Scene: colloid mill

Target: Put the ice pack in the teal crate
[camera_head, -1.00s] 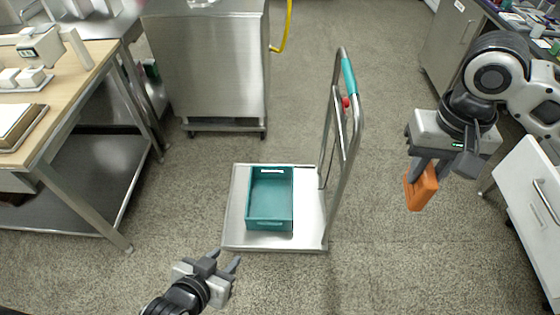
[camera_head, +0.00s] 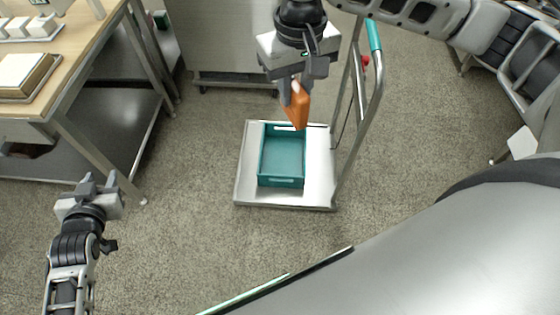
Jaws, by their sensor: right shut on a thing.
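The teal crate (camera_head: 281,183) is empty and sits on the flat bed of a trolley (camera_head: 320,170) in the middle of the view. My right gripper (camera_head: 296,92) is shut on an orange block-shaped thing (camera_head: 299,108), which I take to be the ice pack. It holds the pack upright, apart from the crate, and in the picture the pack overlaps the area just above the crate's far rim. The gripper's fingers hide part of the pack. My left gripper (camera_head: 97,182) is empty with its fingers apart, at the lower left, away from the crate.
The trolley's upright handle (camera_head: 375,95) rises at the right of the crate, close to my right arm. A wooden-topped bench (camera_head: 75,60) with trays stands at the left. A steel cabinet (camera_head: 225,45) stands behind the trolley. The floor around the trolley is clear.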

